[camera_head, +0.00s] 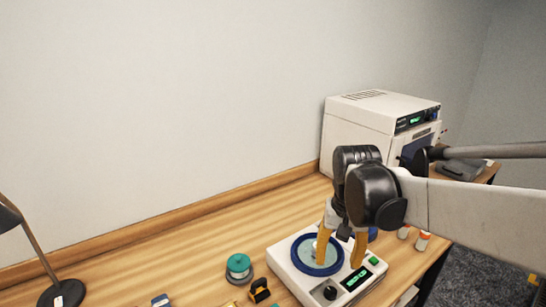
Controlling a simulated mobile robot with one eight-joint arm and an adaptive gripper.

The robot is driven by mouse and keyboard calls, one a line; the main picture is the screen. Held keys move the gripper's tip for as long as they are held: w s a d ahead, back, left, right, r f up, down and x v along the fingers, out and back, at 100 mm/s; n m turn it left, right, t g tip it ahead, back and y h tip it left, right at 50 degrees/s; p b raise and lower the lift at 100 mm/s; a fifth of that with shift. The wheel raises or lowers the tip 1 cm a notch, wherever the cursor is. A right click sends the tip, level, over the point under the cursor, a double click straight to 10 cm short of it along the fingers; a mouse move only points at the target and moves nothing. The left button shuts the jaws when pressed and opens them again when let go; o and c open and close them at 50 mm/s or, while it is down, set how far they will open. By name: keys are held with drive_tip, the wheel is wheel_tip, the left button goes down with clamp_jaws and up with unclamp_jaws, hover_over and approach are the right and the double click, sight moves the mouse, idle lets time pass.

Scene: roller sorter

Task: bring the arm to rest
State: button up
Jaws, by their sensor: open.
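My gripper (339,247) points down over a white device (291,273) on the wooden table. Its two orange-yellow fingers are spread apart and look open. One finger is over the blue ring on the device's round top plate (310,262), the other is near the green display. I cannot tell whether the fingertips touch the device. No object shows clearly between the fingers. My arm comes in from the right edge and bends down at black joints.
A white box-shaped machine (368,121) stands behind my gripper at the back right. A green-topped spool (239,267) and a small black and yellow item (259,290) lie left of the device. A lamp (61,294) stands at the far left. Small red-white containers (422,241) are near the right edge.

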drive_tip(key=s+r+n+t, duration=0.1)
drive_tip(key=s+n+t, duration=0.1)
drive_tip(key=s+t, duration=0.4)
drive_tip(key=s, duration=0.5)
drive_tip(key=shift+s+r+n+t, duration=0.3)
drive_tip(key=shift+r+n+t, duration=0.1)
